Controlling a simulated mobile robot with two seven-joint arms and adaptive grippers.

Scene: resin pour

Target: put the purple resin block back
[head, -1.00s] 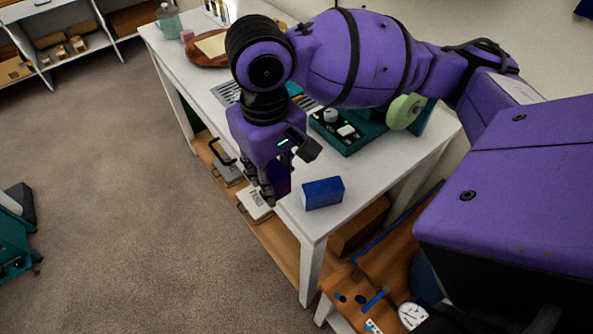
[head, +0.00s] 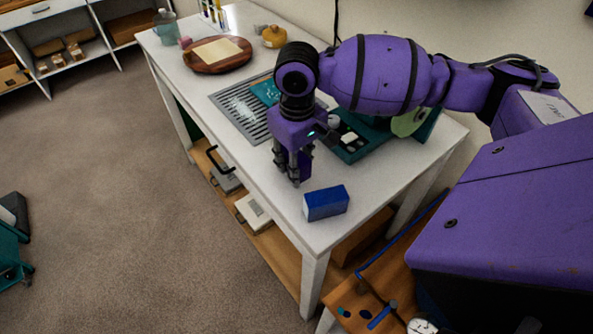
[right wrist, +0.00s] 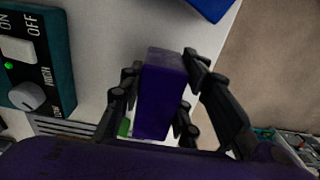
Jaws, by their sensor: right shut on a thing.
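The purple resin block (right wrist: 162,98) is held between the fingers of my right gripper (right wrist: 160,100) in the right wrist view. In the head view my right gripper (head: 290,182) points down over the near part of the white table (head: 285,225), left of a blue block (head: 326,203). The purple block is mostly hidden by the fingers there. I cannot tell whether it touches the table. My left gripper is not in view.
A teal device (right wrist: 40,60) with a switch and knob stands beside the gripper. Behind lie a metal grille (head: 240,112), a round wooden tray (head: 190,62) and an amber pot (head: 274,37). The table's front edge is close. A shelf below holds cases (head: 253,212).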

